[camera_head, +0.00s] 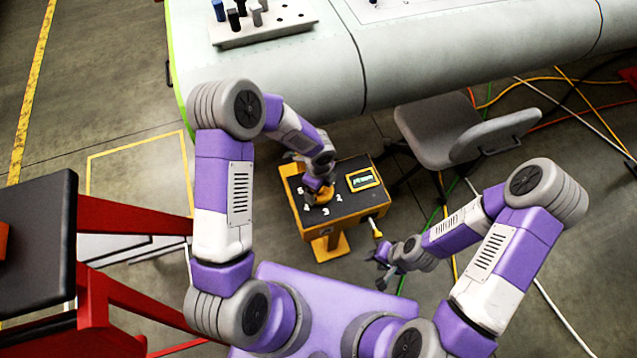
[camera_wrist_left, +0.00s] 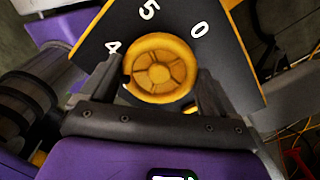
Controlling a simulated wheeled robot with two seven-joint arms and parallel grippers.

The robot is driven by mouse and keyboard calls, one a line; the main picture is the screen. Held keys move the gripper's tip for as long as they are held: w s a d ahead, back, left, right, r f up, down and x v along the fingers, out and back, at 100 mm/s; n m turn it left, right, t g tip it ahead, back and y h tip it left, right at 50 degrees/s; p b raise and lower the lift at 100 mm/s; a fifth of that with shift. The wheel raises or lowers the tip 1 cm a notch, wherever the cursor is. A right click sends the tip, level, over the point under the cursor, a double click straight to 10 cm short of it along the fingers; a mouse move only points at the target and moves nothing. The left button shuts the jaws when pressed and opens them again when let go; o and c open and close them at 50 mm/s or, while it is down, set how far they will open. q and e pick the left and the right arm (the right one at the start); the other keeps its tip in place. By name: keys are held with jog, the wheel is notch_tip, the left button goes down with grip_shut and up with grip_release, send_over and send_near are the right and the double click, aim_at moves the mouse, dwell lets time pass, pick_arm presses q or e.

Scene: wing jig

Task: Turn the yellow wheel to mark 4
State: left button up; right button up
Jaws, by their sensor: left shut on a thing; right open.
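The yellow wheel (camera_head: 324,196) sits on the black top of an orange-edged box (camera_head: 345,204), with white numbers around it. In the left wrist view the wheel (camera_wrist_left: 160,68) is a spoked disc between the two fingers of my left gripper (camera_wrist_left: 163,76), which is shut on it. The numbers 4, 5 and 0 show there, with the 4 just left of the wheel. A small dark notch shows on the wheel's left rim, near the 4. In the head view my left gripper (camera_head: 319,188) partly hides the wheel. My right gripper (camera_head: 385,268) is open and empty, below the box's right corner.
A small green display (camera_head: 363,180) is on the box top. A yellow-tipped lever (camera_head: 377,233) sticks out at its right side. A grey chair (camera_head: 450,130) stands to the right, with cables on the floor. A large pale wing (camera_head: 400,65) runs behind. Red framework (camera_head: 110,310) stands at left.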

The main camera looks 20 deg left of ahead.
pick_arm(q)
jog(key=shift+m+p, duration=0.75)
jog(key=shift+m, duration=1.15)
jog(key=o, duration=0.8)
notch_tip(320, 180, up, 8)
jog(key=shift+f+p, duration=0.2)
jog(key=shift+p, duration=0.9)
